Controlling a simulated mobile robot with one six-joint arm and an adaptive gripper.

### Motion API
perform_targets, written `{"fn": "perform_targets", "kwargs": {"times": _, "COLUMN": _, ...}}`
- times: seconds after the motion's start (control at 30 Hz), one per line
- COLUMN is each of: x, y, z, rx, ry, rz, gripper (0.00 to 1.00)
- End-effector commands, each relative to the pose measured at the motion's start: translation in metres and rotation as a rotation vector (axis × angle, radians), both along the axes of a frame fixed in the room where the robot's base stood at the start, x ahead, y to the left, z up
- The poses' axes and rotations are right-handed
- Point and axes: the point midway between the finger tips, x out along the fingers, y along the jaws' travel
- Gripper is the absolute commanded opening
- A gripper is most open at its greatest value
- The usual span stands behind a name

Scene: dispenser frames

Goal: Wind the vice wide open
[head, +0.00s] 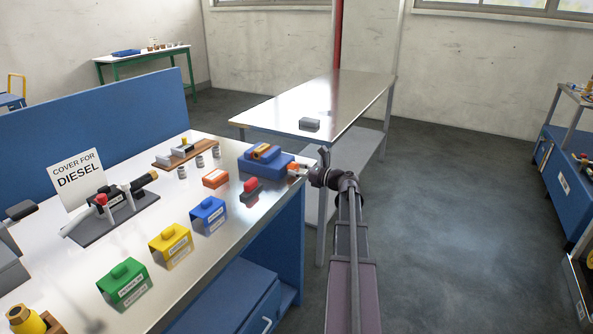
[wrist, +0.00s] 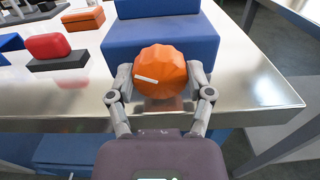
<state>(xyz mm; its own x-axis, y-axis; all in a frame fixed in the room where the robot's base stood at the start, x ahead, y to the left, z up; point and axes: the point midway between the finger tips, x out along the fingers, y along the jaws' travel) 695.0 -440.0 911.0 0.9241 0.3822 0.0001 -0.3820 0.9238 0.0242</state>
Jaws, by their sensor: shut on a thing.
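The blue vice (head: 256,165) stands at the right end of the metal-topped workbench. Its blue body (wrist: 152,34) fills the upper middle of the wrist view. A brown-orange piece (head: 263,151) shows on top of it in the head view; I cannot tell how wide the jaws are. The vice's orange faceted knob (wrist: 160,72) faces my gripper and bears a white line, nearly level, left of its middle. My gripper (wrist: 161,80) has one finger on each side of the knob and is shut on it. In the head view my gripper (head: 318,174) reaches the knob from the right.
A red-topped block (head: 250,187) and an orange block (head: 215,178) stand left of the vice on the bench (head: 170,240). Blue, yellow and green boxes line the bench's front. A separate metal table (head: 330,95) with a grey box stands behind.

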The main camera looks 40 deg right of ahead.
Motion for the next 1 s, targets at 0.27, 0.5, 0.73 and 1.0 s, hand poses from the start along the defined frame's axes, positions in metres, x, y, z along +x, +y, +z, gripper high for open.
{"fn": "perform_targets", "kwargs": {"times": 0.27, "x": 0.0004, "y": 0.0007, "z": 0.0002, "rx": -0.040, "ry": -0.018, "rz": 0.002, "gripper": 0.19}}
{"fn": "perform_targets", "kwargs": {"times": 0.5, "x": 0.0003, "y": 0.0009, "z": 0.0002, "rx": -0.153, "ry": -0.064, "rz": 0.002, "gripper": 0.19}}
{"fn": "perform_targets", "kwargs": {"times": 0.73, "x": 0.0000, "y": 0.0012, "z": 0.0001, "rx": -0.301, "ry": -0.126, "rz": 0.002, "gripper": 0.19}}
{"fn": "perform_targets", "kwargs": {"times": 1.0, "x": -0.0002, "y": 0.0014, "z": 0.0000, "rx": -0.439, "ry": -0.184, "rz": 0.002, "gripper": 0.19}}
